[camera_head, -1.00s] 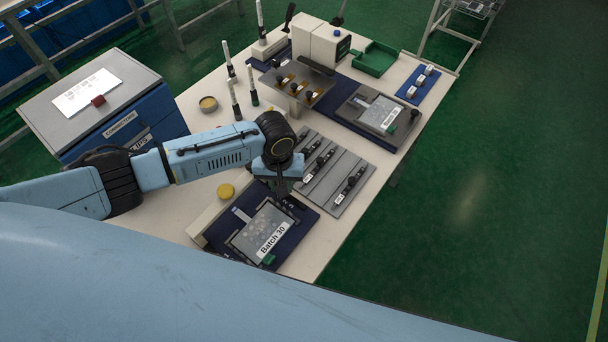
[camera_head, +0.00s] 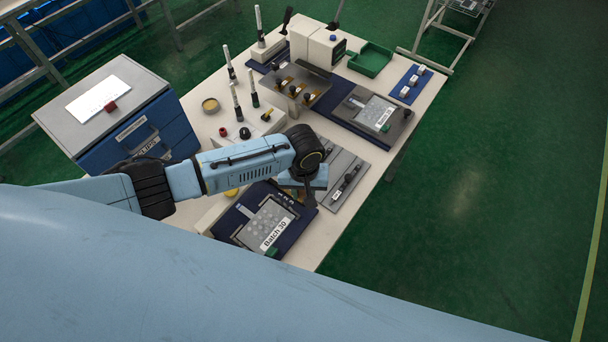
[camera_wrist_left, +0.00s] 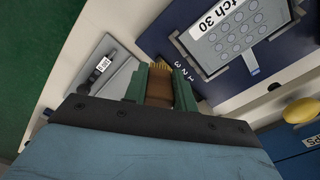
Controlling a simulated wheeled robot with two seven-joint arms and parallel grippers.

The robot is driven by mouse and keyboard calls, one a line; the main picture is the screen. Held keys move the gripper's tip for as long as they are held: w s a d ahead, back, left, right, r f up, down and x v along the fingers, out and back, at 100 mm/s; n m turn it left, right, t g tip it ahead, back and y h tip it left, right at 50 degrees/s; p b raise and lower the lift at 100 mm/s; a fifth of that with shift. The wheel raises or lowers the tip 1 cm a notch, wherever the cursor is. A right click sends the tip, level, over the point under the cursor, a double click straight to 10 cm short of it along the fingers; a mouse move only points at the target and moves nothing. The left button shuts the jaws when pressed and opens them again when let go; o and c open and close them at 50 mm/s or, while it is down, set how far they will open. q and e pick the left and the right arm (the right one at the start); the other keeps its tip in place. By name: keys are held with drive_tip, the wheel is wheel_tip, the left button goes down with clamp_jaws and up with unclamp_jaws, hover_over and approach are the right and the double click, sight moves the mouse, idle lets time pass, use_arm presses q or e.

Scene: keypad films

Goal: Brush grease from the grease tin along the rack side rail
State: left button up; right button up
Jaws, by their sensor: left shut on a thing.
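My left gripper (camera_head: 309,198) is shut on a brown brush (camera_wrist_left: 159,91), with its yellowish bristles (camera_wrist_left: 162,66) pointing away from the wrist. In the left wrist view its green fingers clasp the brush from both sides. The bristles lie in the picture between a grey plate (camera_wrist_left: 118,82) and the dark blue base (camera_wrist_left: 178,32) marked 1, 2, 3; contact cannot be told. A round tan tin (camera_head: 210,105), probably the grease tin, stands open on the table, well away from the gripper. I cannot tell which part is the rack side rail. My right gripper is out of view.
A tray labelled Batch 30 (camera_head: 262,222) sits on the blue base beside the gripper. Several upright pens stand behind my arm. A blue cabinet (camera_head: 145,135) is at the left, a green bin (camera_head: 371,60) at the back. The table's right edge is close to the gripper.

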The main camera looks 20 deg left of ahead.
use_arm(q)
drive_tip(key=shift+r+p, duration=1.8)
drive_tip(key=shift+r, duration=0.05)
drive_tip(key=shift+r+p, duration=0.4)
drive_tip(key=shift+r, duration=0.6)
